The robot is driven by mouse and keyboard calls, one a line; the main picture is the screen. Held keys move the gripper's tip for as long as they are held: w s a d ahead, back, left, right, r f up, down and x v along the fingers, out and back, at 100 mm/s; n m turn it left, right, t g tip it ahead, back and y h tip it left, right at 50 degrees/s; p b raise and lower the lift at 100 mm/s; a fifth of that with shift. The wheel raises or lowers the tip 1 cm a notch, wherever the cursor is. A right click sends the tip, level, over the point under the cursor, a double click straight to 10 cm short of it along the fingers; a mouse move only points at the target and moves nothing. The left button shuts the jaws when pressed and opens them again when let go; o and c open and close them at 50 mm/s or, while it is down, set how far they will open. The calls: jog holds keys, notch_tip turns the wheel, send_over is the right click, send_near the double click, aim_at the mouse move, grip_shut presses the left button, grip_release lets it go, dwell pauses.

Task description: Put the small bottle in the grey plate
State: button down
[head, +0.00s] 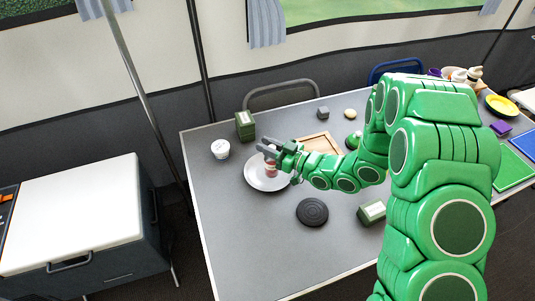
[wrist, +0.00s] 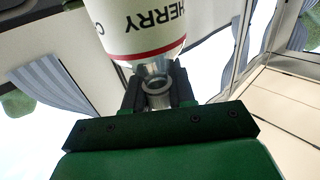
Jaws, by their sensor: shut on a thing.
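The small bottle (head: 271,169) has a reddish and white body. In the wrist view, its white label (wrist: 138,28) with a red stripe reads "CHERRY", upside down in the picture. My gripper (head: 267,150) is shut on the bottle; in the wrist view its dark fingers (wrist: 158,88) close around the narrow end. The round grey plate (head: 256,184) lies on the table, and the bottle shows over its upper right part. I cannot tell whether the bottle touches the plate.
A white tub (head: 220,149) and a green box (head: 245,125) stand behind the plate. A wooden tray (head: 320,143) lies to its right. A dark round disc (head: 312,212) and another green box (head: 371,212) are nearer. The table's front left is clear.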

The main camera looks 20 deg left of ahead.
jog(key=shift+f, duration=2)
jog(key=c, duration=0.9)
grip_release()
jog(key=shift+c, duration=0.2)
jog(key=s+d, duration=0.1)
jog(key=d, duration=1.1)
jog(key=shift+s, duration=0.15)
jog(key=shift+o, duration=0.3)
